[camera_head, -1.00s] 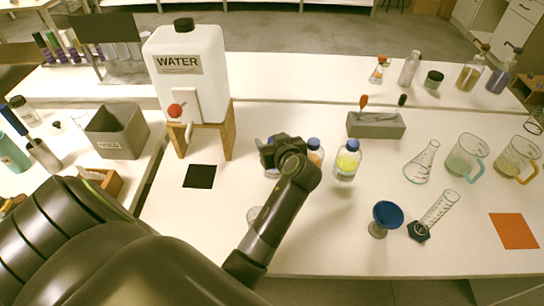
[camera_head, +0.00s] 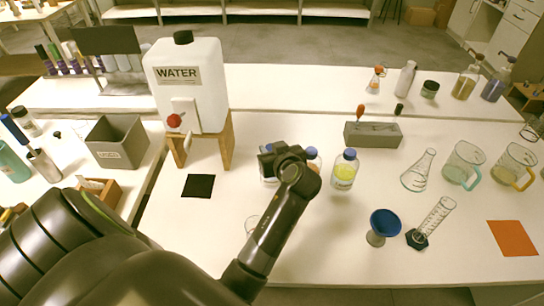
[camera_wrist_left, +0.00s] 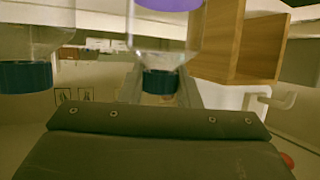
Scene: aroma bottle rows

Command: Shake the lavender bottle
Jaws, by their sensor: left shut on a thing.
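In the wrist view, a clear bottle with purple contents (camera_wrist_left: 165,5) and a dark blue cap shows upside down between the fingers of my left gripper (camera_wrist_left: 160,88). The gripper is shut on this bottle around its cap. In the head view my left gripper (camera_head: 272,160) is above the bottle row and hides most of the held bottle. I cannot tell whether its base touches the table. An orange-toned bottle (camera_head: 314,165) stands just right of it, and a yellow bottle (camera_head: 343,173) stands further right. My right gripper is not in view.
A white water tank (camera_head: 190,90) on a wooden stand is behind left, with a black pad (camera_head: 198,186) in front. A grey holder (camera_head: 373,135), blue funnel (camera_head: 384,222), graduated cylinder (camera_head: 433,220), flask (camera_head: 418,172) and beakers stand right. The table front centre is mostly clear.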

